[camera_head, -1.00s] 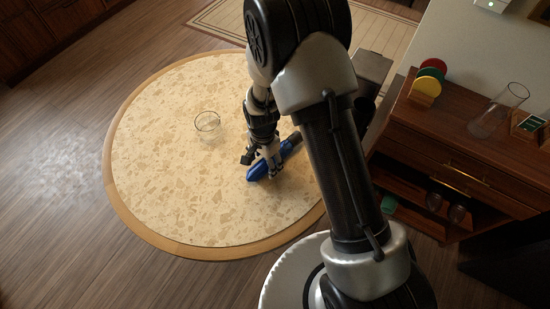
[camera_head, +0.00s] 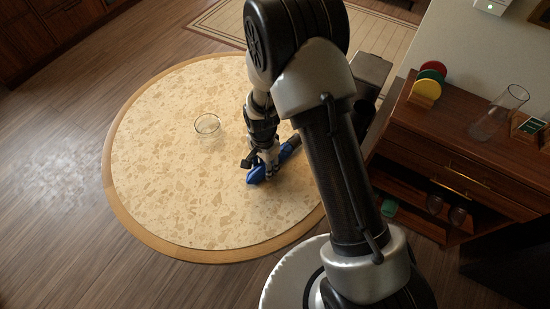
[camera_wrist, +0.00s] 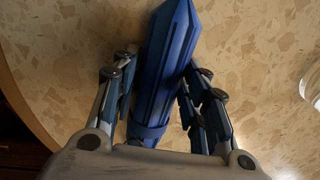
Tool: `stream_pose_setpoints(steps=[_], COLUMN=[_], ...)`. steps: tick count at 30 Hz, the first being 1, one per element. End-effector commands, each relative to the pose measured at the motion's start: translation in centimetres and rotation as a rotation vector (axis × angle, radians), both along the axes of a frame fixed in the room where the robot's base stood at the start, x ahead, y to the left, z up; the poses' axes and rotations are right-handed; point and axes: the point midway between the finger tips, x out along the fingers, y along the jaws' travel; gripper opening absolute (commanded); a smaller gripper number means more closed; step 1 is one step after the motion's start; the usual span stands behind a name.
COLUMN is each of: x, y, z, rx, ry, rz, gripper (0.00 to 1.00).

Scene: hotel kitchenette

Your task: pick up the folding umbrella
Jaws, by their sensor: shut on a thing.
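The folding umbrella (camera_head: 256,175) is a blue, folded, elongated bundle with a dark handle end. It lies slanted at the round table's right side, its blue end toward the lower left. My gripper (camera_head: 268,174) points down over it and is shut on it. In the wrist view the blue umbrella (camera_wrist: 168,70) runs between the two fingers of my gripper (camera_wrist: 160,105), which press against its sides. Part of the umbrella is hidden by my gripper and arm. I cannot tell whether it touches the table.
The round speckled table (camera_head: 165,150) has a wooden rim and is mostly clear. A clear glass bowl (camera_head: 207,124) stands left of my gripper. A wooden cabinet (camera_head: 460,150) at the right bears a glass cylinder (camera_head: 498,113) and coloured discs (camera_head: 427,84).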

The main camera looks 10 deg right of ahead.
Motion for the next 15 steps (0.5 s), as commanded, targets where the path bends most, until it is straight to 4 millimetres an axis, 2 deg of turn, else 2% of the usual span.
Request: stream_pose_setpoints(steps=[4,11,15], x=[0.03,0.04,0.07], y=[0.01,0.0,0.02], z=[0.03,0.11,0.85], rx=[0.001,0.001,0.0], ry=[-0.001,-0.001,-0.002], rz=[0.0,0.0,0.0], gripper=[0.08,0.07,0.07])
